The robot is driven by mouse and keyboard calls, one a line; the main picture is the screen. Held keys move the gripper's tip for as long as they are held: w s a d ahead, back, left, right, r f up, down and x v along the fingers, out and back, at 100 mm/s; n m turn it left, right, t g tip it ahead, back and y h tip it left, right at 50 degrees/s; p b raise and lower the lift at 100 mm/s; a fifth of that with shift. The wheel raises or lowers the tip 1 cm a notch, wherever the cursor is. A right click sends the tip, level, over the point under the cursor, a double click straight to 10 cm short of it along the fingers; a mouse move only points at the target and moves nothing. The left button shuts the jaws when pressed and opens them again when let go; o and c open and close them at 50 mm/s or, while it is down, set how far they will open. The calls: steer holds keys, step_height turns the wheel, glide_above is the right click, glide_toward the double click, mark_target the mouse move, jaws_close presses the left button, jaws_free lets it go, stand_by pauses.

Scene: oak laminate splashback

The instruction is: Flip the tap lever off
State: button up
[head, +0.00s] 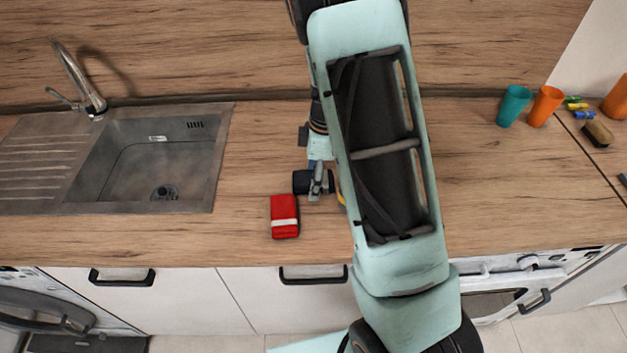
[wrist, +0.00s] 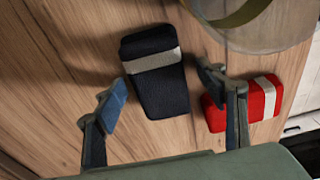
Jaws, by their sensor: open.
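The chrome tap (head: 78,78) stands at the back left of the sink, with a curved spout. Its small lever (head: 62,98) sticks out to the left from near the base. Neither shows in the wrist view. My gripper (head: 318,184) is over the counter, far to the right of the tap. In the wrist view my gripper (wrist: 164,82) is open, its two fingers apart with nothing held. A dark pouch with a grey band (wrist: 153,72) lies on the counter beyond and between the fingers.
A red pouch with a white band (head: 285,217) lies near my gripper. A round, see-through, yellow-rimmed item (wrist: 250,22) is close by. The steel sink (head: 222,150) is at left. A teal cup (head: 514,105) and orange cup (head: 546,106) stand right. Counter between sink and gripper is clear.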

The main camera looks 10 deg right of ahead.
steer(key=c, duration=1.3)
steer(key=shift+c, duration=0.3)
steer(key=shift+r, duration=0.15)
